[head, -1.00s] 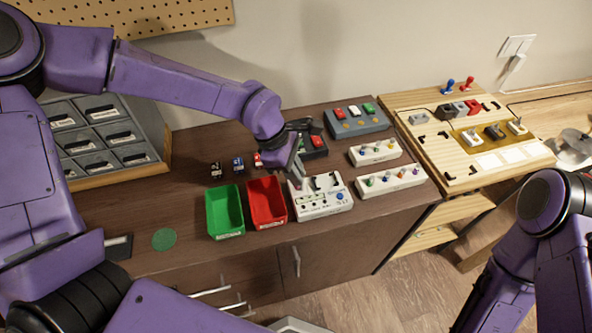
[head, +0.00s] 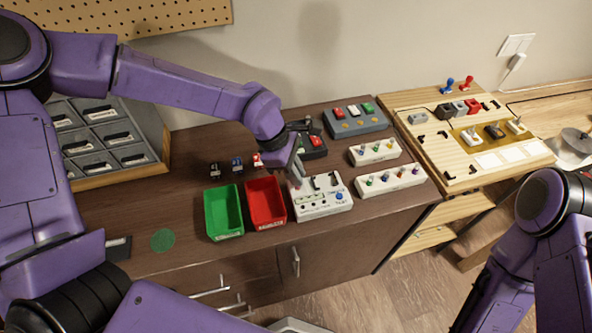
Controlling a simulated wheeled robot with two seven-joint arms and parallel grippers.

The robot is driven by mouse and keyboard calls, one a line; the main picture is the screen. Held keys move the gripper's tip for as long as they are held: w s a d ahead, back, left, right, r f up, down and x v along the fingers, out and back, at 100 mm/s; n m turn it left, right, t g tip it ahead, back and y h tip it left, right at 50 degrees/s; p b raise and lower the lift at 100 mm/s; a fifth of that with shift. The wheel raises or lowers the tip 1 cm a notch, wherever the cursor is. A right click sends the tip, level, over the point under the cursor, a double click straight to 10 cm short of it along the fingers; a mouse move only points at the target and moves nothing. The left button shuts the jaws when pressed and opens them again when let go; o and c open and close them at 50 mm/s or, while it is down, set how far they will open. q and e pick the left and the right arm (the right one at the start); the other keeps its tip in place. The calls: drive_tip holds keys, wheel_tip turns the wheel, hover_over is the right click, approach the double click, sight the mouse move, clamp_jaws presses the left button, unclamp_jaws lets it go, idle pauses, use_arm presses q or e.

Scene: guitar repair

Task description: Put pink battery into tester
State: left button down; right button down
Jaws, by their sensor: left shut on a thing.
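The white tester (head: 322,206) stands at the front edge of the brown cabinet top, with a dark slot area on top and a blue button at its right. My left gripper (head: 297,181) points down over the tester's back left corner. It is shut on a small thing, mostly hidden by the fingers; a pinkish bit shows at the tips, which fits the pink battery. I cannot tell whether it touches the tester. My right arm is at the lower right, and its gripper is out of view.
A green bin (head: 223,212) and a red bin (head: 266,203) stand left of the tester. Several small items stand behind them. White strips with colored knobs (head: 390,180) lie to the right. A dark box (head: 313,147) sits behind my left gripper.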

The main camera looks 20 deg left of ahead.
use_arm(q)
drive_tip(key=shift+f+b, duration=0.5)
drive_tip(key=shift+f, duration=0.4)
drive_tip(key=c, duration=0.7)
unclamp_jaws()
drive_tip(key=shift+o, duration=0.2)
wheel_tip(320, 180, up, 7)
drive_tip(key=p, duration=0.7)
drive_tip(key=shift+r, duration=0.1)
